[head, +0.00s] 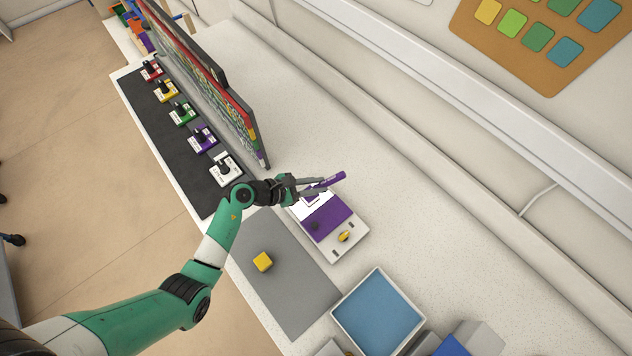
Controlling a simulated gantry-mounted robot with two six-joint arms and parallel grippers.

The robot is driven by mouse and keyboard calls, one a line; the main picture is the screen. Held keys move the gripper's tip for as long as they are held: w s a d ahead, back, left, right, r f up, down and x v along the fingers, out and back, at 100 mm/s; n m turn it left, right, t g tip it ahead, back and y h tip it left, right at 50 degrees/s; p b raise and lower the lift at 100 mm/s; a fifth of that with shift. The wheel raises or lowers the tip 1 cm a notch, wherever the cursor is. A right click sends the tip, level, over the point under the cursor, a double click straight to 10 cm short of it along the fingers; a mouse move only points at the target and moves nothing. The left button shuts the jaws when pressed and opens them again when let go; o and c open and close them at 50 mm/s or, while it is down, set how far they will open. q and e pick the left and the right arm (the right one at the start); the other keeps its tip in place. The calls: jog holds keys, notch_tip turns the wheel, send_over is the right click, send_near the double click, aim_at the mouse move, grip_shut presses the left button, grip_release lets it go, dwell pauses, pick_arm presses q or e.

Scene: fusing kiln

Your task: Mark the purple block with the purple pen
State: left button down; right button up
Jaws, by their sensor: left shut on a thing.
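My left gripper (309,187) is shut on a purple pen (335,180), held nearly level over the far end of a white tray (350,251). The tray has a flat purple area (330,220), with a dark round spot and a small yellow piece (344,236) at its near end. A small purple-edged shape shows just below the gripper, partly hidden; I cannot tell whether it is the purple block. I also cannot tell whether the pen touches anything. My right gripper is not in view.
A yellow block (262,262) lies on a grey mat (298,290). A blue-floored white bin (378,315) stands nearer. Red, yellow, green, purple and white holders with black tops line a dark mat (152,112) beside an upright panel (230,110).

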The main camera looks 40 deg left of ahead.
pick_arm(q)
jog(key=shift+s+d+p, duration=0.2)
jog(key=shift+d+p, duration=0.9)
jog(key=shift+d, duration=0.15)
dwell(0.8)
notch_tip(320, 180, up, 7)
jog(key=p, duration=0.7)
dwell(0.6)
